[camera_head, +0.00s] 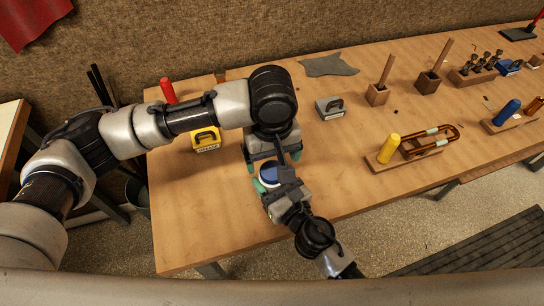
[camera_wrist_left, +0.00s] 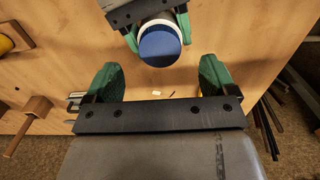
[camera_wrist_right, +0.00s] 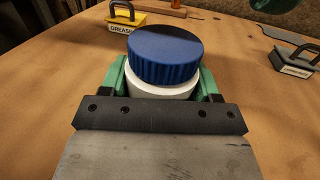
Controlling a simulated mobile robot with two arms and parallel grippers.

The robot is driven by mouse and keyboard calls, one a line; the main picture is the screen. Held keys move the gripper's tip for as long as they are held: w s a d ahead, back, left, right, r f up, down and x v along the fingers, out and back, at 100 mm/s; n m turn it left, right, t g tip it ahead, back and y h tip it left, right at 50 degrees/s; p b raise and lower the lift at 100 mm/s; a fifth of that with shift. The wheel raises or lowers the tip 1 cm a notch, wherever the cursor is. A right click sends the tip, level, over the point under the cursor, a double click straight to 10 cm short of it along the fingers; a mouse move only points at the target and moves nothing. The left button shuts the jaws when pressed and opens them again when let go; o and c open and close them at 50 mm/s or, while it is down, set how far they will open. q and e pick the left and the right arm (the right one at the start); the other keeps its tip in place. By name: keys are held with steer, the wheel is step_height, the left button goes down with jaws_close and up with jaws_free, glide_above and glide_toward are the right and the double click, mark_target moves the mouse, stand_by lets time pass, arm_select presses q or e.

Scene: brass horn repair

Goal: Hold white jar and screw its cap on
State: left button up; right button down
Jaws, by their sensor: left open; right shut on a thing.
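The white jar (camera_wrist_right: 162,91) stands upright between the green fingers of my right gripper (camera_wrist_right: 162,82), which is shut on its sides. The blue ribbed cap (camera_wrist_right: 165,55) sits on top of the jar; I cannot tell how tightly it is screwed. In the head view the cap (camera_head: 269,174) shows near the table's front edge, with the jar mostly hidden. My left gripper (camera_head: 273,161) is open and empty, pointing down just behind the cap. In the left wrist view the cap (camera_wrist_left: 160,45) lies beyond the open left fingers (camera_wrist_left: 159,84), apart from them.
A yellow grease box (camera_head: 206,140) stands left of the grippers, with a red cylinder (camera_head: 168,90) behind it. A grey handled box (camera_head: 330,108) and a yellow-handled tool block (camera_head: 389,150) stand to the right. The wooden table (camera_head: 190,220) is bare at the front left.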

arm_select(q)
steer(key=shift+o, duration=1.3)
step_height(320, 180, up, 12)
arm_select(e)
steer(key=shift+c, duration=0.8)
jaws_free()
steer(key=b+v, duration=0.3)
steer(key=v, duration=0.7)
steer(key=shift+s+f, duration=0.1)
steer(key=shift+f, duration=0.1)
arm_select(q)
step_height(320, 180, down, 4)
steer(key=shift+r, duration=0.2)
arm_select(e)
steer(key=shift+s+d+r, duration=0.15)
steer(key=shift+s+d, duration=0.05)
steer(key=shift+s, duration=0.05)
